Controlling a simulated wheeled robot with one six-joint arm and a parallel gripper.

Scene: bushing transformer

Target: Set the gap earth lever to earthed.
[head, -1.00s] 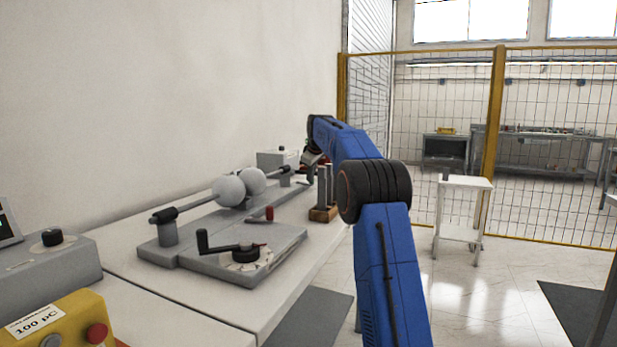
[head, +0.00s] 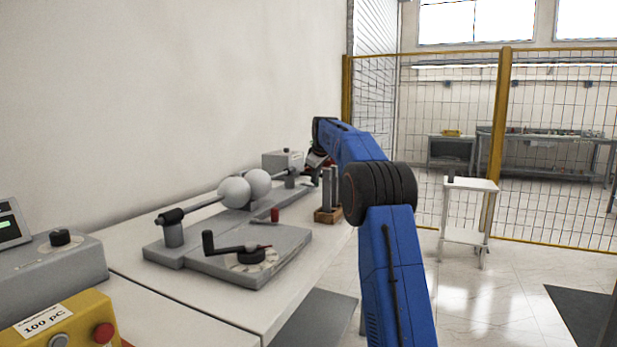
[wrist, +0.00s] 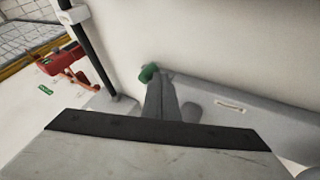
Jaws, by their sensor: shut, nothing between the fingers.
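A small lever with a red grip (head: 275,214) stands on the grey base of the sphere gap (head: 240,240), just in front of the two pale spheres; I take it for the gap earth lever, but its markings are too small to read. My gripper (head: 315,168) is beyond it, near the far end of the bench, partly hidden by my blue arm. In the wrist view my shut gripper (wrist: 155,88) shows as narrow grey fingers, with nothing clearly held. A green knob-like piece (wrist: 149,72) is at their tips; I cannot tell whether they touch.
A black crank with a dial (head: 250,256) is on the near part of the base. A wooden block with upright grey pieces (head: 328,214) stands at the bench's right edge. A grey box (head: 283,160) is at the back. A red part (wrist: 62,60) is beside a black rod (wrist: 95,50).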

